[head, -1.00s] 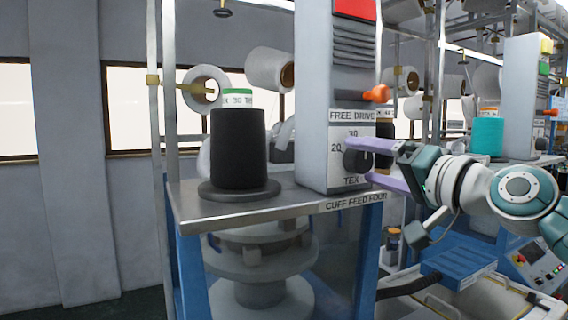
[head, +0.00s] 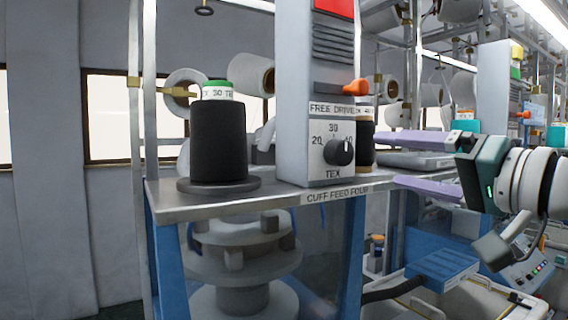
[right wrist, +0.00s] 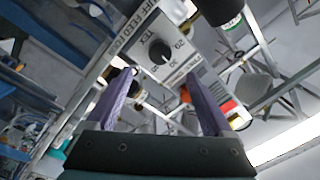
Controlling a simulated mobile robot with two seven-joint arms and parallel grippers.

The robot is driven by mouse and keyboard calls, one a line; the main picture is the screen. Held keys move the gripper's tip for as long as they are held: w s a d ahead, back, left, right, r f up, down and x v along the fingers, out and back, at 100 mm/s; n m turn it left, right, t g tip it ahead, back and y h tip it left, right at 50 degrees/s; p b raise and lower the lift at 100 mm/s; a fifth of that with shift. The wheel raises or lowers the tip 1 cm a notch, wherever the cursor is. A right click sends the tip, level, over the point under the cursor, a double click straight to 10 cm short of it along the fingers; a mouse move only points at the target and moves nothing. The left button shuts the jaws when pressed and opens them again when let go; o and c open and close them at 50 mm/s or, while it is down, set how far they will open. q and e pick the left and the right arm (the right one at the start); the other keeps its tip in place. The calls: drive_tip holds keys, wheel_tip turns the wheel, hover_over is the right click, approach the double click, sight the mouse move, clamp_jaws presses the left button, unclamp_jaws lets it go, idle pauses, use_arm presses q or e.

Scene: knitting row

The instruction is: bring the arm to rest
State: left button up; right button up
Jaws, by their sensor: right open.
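My right gripper (head: 420,164) is open and empty in the head view, with its two purple fingers pointing left. It is to the right of the grey control box (head: 316,95) and apart from its black dial (head: 338,152). The dial pointer is toward the upper right, near the 40 mark, which is partly hard to read. In the right wrist view, the dial (right wrist: 160,52) shows beyond the gap between the open fingers (right wrist: 158,98). My left gripper is not in view.
A black yarn cone (head: 219,141) stands on the metal shelf (head: 170,199) left of the box. An orange lever (head: 356,87) sticks out of the box's side. A blue box (head: 441,266) lies below my right arm. More cones and machines stand behind to the right.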

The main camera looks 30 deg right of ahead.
drive_tip(key=s+a+f+n+g+p, duration=0.25)
drive_tip(key=s+a+f+g, duration=0.2)
drive_tip(key=f, duration=0.25)
drive_tip(key=s+a+f+n+g+p, duration=0.2)
drive_tip(key=s+a+f+n+g, duration=0.15)
drive_tip(key=a+f, duration=0.25)
drive_tip(key=s+a+f+n+g+h+p, duration=0.1)
drive_tip(key=s+a+f+n+g, duration=0.1)
drive_tip(key=s, duration=0.5)
drive_tip(key=s+a+f+n+g+p, duration=0.2)
drive_tip(key=s+f+n+g, duration=0.1)
drive_tip(key=s, duration=0.5)
drive_tip(key=shift+s+a+f+g+h, duration=0.2)
drive_tip(key=shift+a+f+g+h, duration=0.15)
drive_tip(key=shift+g, duration=0.55)
drive_tip(key=shift+d, duration=0.1)
drive_tip(key=shift+c, duration=0.3)
